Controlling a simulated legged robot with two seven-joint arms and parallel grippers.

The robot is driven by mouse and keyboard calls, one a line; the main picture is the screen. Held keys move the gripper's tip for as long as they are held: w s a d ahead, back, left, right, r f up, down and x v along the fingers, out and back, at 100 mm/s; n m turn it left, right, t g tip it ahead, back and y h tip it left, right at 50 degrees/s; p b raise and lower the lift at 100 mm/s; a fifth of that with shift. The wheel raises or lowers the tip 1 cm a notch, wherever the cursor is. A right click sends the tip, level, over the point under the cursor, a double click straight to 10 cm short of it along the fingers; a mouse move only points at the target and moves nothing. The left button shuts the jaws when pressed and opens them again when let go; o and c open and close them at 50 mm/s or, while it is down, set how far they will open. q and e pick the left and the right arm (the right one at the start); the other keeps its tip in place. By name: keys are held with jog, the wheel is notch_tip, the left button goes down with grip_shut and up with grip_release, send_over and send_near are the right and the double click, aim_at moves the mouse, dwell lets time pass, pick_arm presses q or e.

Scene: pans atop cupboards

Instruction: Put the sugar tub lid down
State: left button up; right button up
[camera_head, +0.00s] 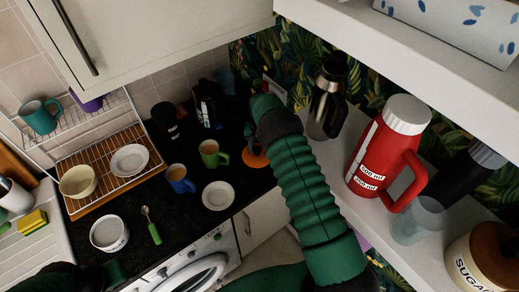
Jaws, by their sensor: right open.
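The sugar tub (466,272) stands at the bottom right on the white shelf, cut off by the picture's edge. Its brown wooden lid (497,248) appears to sit on top of it. My right arm reaches up through the middle of the picture, well left of the tub. My right gripper (254,138) is at its far end over the dark counter, small and dark. It is open, and I see nothing held in it. Part of my left arm shows at the bottom left; its gripper is not in view.
A red flask (386,153), a clear cup (418,221) and a steel-and-black flask (327,97) stand along the right shelf. Mugs, plates and a dish rack (104,165) fill the left counter. A white shelf (420,55) overhangs the upper right.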

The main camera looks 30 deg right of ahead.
aim_at(260, 147)
pick_arm(q)
jog(key=shift+s+d, duration=0.1)
pick_arm(e)
jog(key=shift+s+d+f, duration=0.15)
jog(key=shift+f, duration=0.05)
jog(key=shift+r, duration=0.3)
jog(key=shift+d+r, duration=0.1)
jog(key=shift+r, duration=0.15)
jog(key=r, duration=0.2)
jog(key=r+b, duration=0.1)
jog(key=r, duration=0.3)
jog(key=shift+w+d, duration=0.15)
jog(key=shift+w, duration=0.25)
pick_arm(q)
jog(key=shift+b+x, duration=0.55)
jog(key=shift+x, duration=0.55)
pick_arm(e)
jog(key=r, duration=0.5)
jog(key=shift+s+a+r, duration=0.15)
jog(key=shift+a+r, duration=0.1)
pick_arm(q)
jog(key=shift+d, duration=0.15)
jog(key=shift+d, duration=0.1)
pick_arm(e)
jog(key=shift+d, duration=0.15)
